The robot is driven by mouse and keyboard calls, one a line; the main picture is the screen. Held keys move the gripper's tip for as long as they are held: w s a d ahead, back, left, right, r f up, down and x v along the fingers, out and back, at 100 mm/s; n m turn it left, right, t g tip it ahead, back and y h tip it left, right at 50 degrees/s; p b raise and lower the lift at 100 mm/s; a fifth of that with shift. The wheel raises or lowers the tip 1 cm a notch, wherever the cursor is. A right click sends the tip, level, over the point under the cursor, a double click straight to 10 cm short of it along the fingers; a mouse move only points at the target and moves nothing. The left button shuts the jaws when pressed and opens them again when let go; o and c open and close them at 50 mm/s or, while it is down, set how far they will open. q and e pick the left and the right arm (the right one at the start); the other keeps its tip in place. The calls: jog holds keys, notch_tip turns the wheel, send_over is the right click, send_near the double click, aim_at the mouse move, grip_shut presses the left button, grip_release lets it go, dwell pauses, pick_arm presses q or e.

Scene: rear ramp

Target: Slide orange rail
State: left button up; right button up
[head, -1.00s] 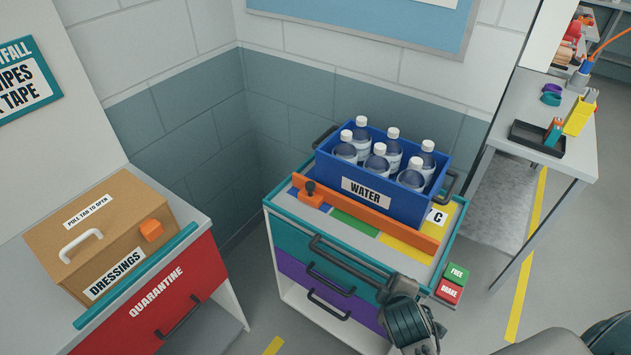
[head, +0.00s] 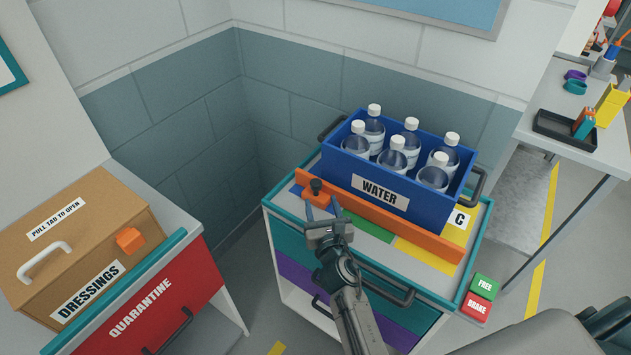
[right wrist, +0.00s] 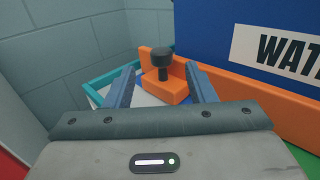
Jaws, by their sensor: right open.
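The orange rail (head: 400,226) runs along the front of the blue WATER crate (head: 425,205) on top of the cart. At its left end is an orange block with a black knob (head: 316,186). My right gripper (head: 322,208) is open, its fingers pointing at this end block. In the right wrist view the knob (right wrist: 161,62) stands between the two open fingers (right wrist: 160,92), a little beyond them. The rail (right wrist: 265,93) also shows there, in front of the crate. My left gripper is not in view.
The crate holds several water bottles. Red and green FREE/BRAKE buttons (head: 480,294) sit at the cart's right front corner. A DRESSINGS box (head: 80,240) stands on the red QUARANTINE cabinet (head: 160,300) at left. A grey table (head: 560,150) stands at right.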

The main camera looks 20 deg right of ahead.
aim_at(317, 187)
jog(key=w, duration=0.5)
jog(key=w+d, duration=0.1)
jog(key=w, duration=0.2)
jog(key=shift+w+d+b, duration=0.1)
jog(key=shift+w+b, duration=0.25)
jog(key=shift+b, duration=0.05)
grip_shut()
jog(key=shift+f, duration=0.1)
